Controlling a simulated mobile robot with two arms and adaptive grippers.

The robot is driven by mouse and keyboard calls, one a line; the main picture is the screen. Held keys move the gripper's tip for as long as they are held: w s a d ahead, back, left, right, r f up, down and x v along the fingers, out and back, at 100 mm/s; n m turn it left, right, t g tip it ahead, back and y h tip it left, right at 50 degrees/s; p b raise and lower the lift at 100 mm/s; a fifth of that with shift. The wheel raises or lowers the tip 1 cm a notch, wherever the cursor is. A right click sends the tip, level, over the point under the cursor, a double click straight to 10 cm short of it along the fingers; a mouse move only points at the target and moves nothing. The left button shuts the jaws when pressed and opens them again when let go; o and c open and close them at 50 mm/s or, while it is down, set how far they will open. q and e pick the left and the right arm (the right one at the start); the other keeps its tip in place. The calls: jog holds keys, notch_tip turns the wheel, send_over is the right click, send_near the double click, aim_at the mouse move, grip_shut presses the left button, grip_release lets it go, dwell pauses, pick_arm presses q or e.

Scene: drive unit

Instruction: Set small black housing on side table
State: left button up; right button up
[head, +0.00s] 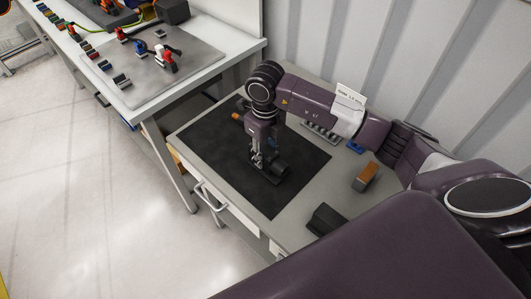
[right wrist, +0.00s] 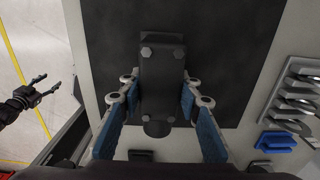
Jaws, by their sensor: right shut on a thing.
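The small black housing (head: 277,173) is at the black mat on the side table (head: 225,118). In the right wrist view the housing (right wrist: 162,82) is a dark block with bolt heads and a rounded end, between the blue finger pads. My right gripper (head: 263,163) points down and is shut on it; it also shows in the right wrist view (right wrist: 160,98). I cannot tell whether the housing's underside touches the mat. My left gripper (right wrist: 42,92) shows at the left of the right wrist view, fingers apart and empty, away from the table.
Another black block (head: 326,219) lies near the table's front edge. An orange-brown block (head: 366,177), a blue part (head: 355,147) and a metal rack (head: 320,132) are at the right and back. A white workbench (head: 150,92) stands at left. Bare mat surrounds the housing.

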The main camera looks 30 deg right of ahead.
jog(key=o, duration=1.3)
jog(key=shift+r, duration=0.2)
notch_tip(320, 180, up, 11)
jog(key=b, duration=0.2)
jog(key=shift+f+b, duration=0.2)
jog(key=shift+b, duration=0.1)
jog(key=shift+r, duration=0.6)
